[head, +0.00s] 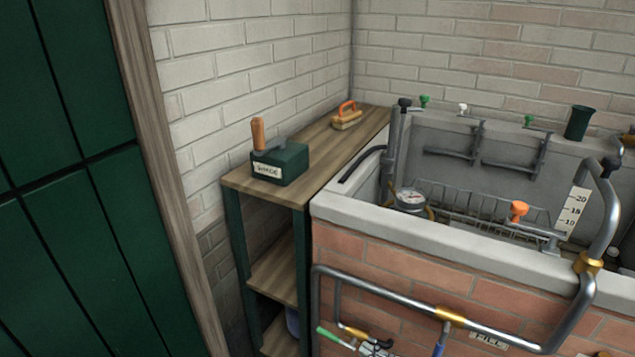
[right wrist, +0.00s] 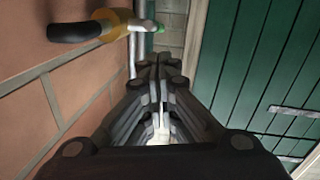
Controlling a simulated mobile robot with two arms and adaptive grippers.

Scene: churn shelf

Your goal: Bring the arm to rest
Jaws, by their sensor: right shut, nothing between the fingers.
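My right gripper (right wrist: 160,68) is in the right wrist view, with its dark fingers together and nothing between them. It points along a brick wall (right wrist: 45,85) on the left, with a green door (right wrist: 240,75) on the right. A dark-ended pipe (right wrist: 78,31) with a brass collar lies ahead and to the left of the fingertips, apart from them. I cannot make out either gripper in the head view, and my left gripper does not show.
In the head view a wooden shelf (head: 222,181) holds a green box (head: 283,166) with a wooden handle and an orange-handled brush (head: 347,117). A brick-sided trough (head: 400,225) with pipes (head: 385,286) along its front stands on the right. A green door (head: 70,200) fills the left.

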